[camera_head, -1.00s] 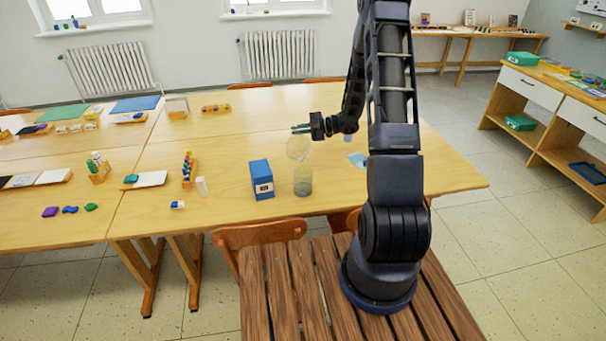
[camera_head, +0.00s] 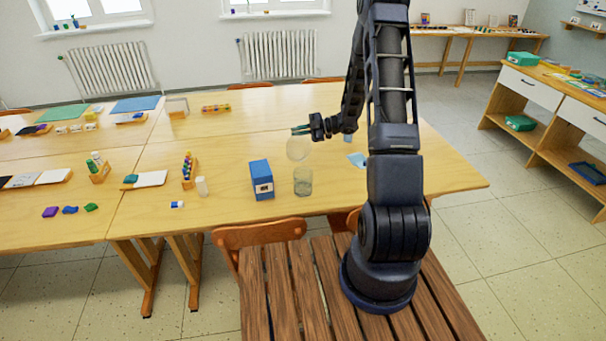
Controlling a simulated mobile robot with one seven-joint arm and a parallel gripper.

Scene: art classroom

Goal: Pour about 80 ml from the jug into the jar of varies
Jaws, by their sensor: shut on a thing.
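A clear, round-bodied jug (camera_head: 297,149) hangs at my gripper (camera_head: 302,130) above the table. My gripper is shut on the jug near its top. The jug looks close to upright, and I cannot make out how much is in it. A clear glass jar (camera_head: 303,182) stands upright on the table, just below and slightly right of the jug, nearer the front edge. The two look apart. The jar has a greyish-green tint, and its fill level is too small to tell.
A blue box (camera_head: 261,180) stands close left of the jar. A light blue sheet (camera_head: 357,159) lies to the right. The wooden table (camera_head: 440,175) is clear at its right end.

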